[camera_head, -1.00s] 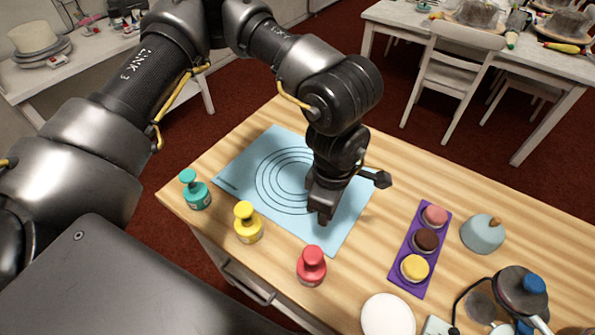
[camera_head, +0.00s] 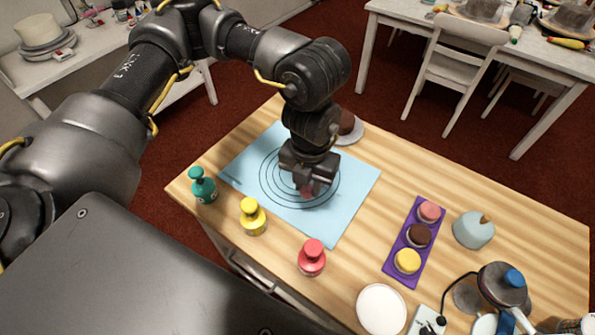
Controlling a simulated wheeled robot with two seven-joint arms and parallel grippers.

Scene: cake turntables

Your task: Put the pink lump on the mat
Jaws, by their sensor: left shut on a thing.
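The pale blue mat (camera_head: 345,205) with dark concentric rings lies flat on the wooden table. My left gripper (camera_head: 308,188) points down over the rings. It is shut on a small, dull pink lump (camera_head: 306,192), mostly hidden by the fingers. I cannot tell whether the lump touches the mat. Another pink round piece (camera_head: 429,211) sits at the far end of the purple tray (camera_head: 393,271), apart from the gripper. My right gripper is not in view.
Teal (camera_head: 203,187), yellow (camera_head: 252,217) and red (camera_head: 312,259) bottles stand along the near edge. Brown (camera_head: 418,235) and yellow (camera_head: 407,261) pieces share the tray. A white plate (camera_head: 381,309) lies nearby. A brown lump (camera_head: 346,122) sits behind the arm.

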